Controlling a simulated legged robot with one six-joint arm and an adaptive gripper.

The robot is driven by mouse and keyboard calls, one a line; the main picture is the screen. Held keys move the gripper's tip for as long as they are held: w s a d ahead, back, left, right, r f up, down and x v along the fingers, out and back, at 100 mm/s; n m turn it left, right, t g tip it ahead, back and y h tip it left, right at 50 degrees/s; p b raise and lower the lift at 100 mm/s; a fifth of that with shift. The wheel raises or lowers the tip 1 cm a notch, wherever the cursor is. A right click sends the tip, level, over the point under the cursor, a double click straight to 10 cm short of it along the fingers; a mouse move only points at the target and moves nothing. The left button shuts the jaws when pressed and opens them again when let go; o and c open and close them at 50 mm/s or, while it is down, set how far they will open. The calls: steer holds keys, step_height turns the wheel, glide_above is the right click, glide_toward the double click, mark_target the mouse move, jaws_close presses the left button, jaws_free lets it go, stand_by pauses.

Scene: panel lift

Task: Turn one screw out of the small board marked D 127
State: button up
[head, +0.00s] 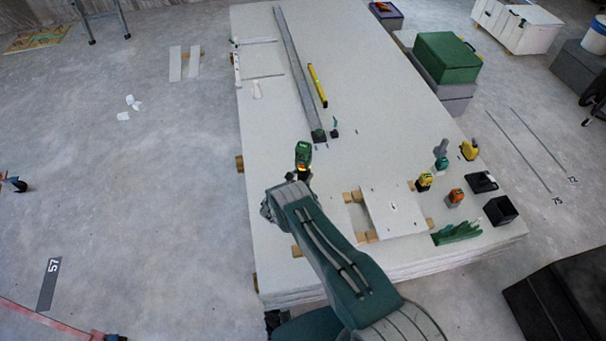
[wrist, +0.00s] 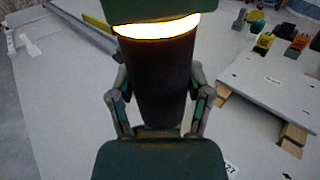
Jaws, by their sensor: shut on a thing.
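My gripper (wrist: 155,100) is shut on a dark-handled power tool (wrist: 160,75) with a green body and a glowing yellow ring. In the head view the tool (head: 303,155) stands up from my gripper, above the big panel stack. A small white board (head: 395,210) lies on wooden blocks to the right of my arm; it also shows in the wrist view (wrist: 270,85). Its marking is too small to read. A partly hidden label ending in what looks like 27 (wrist: 230,168) shows at the bottom of the wrist view. My arm hides part of this area.
The large pale panel stack (head: 270,110) carries a long metal profile (head: 297,70) and a yellow level (head: 317,85). Several small tools, a black box (head: 500,210) and green gloves (head: 456,232) stand at its right end. The stack's middle is mostly clear.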

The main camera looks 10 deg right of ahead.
mark_target(300, 172)
steer(key=shift+s+f, duration=0.1)
steer(key=shift+f, duration=0.6)
stand_by(2.3)
steer(key=shift+r, duration=2.45)
